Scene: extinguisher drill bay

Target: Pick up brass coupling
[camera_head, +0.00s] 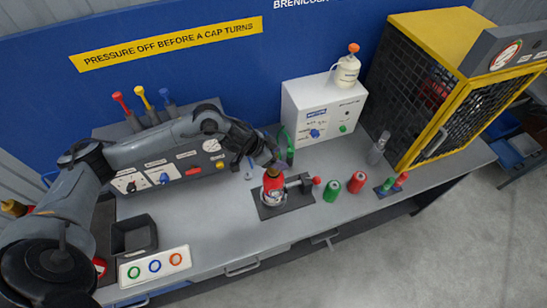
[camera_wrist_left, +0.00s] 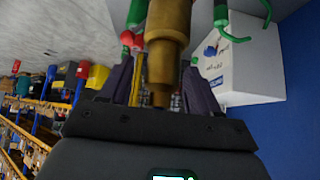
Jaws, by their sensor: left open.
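My left gripper (camera_head: 274,166) reaches down over the bench and is open. A brass coupling (camera_wrist_left: 168,38), a stepped brass-coloured cylinder, stands between its fingers in the left wrist view. The fingers lie on either side of it; I cannot tell whether they touch it. In the head view a brass-orange top shows just below the gripper, above a red body (camera_head: 272,192) on a dark square plate (camera_head: 268,212). The gripper partly hides this top. My right gripper is not in view.
A grey cylinder (camera_head: 298,181) with a red end lies beside the red body. Green (camera_head: 332,190) and red (camera_head: 357,182) cans stand to its right. A white box (camera_head: 322,108) and a yellow cage (camera_head: 440,90) stand behind.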

